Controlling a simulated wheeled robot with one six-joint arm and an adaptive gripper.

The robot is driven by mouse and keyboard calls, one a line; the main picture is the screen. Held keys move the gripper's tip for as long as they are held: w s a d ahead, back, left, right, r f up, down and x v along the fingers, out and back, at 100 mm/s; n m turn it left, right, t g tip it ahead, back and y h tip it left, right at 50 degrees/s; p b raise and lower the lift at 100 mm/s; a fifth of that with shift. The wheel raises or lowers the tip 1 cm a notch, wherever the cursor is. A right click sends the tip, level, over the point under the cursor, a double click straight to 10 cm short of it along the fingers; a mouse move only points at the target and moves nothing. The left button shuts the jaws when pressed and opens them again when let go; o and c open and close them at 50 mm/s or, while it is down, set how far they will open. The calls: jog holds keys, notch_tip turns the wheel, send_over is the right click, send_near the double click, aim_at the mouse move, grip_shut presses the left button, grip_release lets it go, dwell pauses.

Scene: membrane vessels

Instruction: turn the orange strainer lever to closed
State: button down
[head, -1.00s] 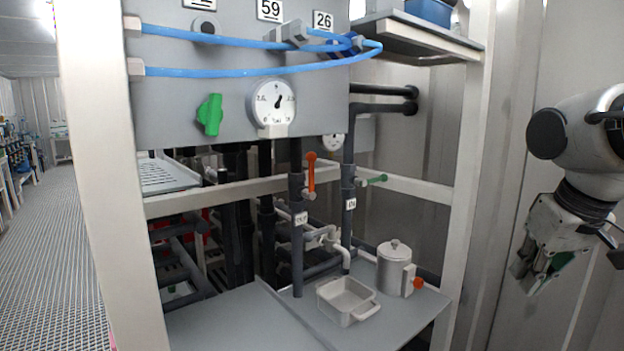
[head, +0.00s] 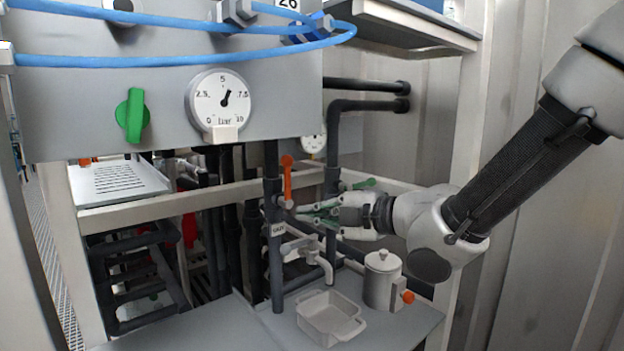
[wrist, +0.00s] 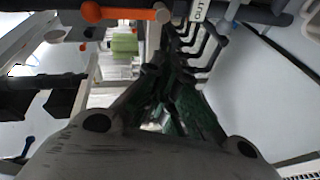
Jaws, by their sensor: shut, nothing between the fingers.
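An orange lever (head: 287,179) stands upright along a dark vertical pipe, pivoting low on a grey valve body. It also shows in the wrist view as an orange bar (wrist: 128,13) across the top left. My gripper (head: 308,212) has green-edged fingers pointing left, just right of and slightly below the lever's lower end. It is shut and empty. I cannot tell whether the fingertips touch the valve. In the wrist view the dark fingers (wrist: 168,80) come together below the orange bar.
A green lever (head: 364,184) sits on the pipe behind my gripper.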

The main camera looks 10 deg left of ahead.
aim_at(287, 182)
notch_tip(287, 182, up, 4)
jog(key=s+a+n+y, duration=0.1)
jog(key=n+y, duration=0.1)
jog(key=n, duration=0.1)
jog(key=w+a, duration=0.6)
jog(key=shift+w+a+r, duration=0.25)
jog(key=shift+w+a, duration=0.05)
jog(key=shift+a, duration=0.05)
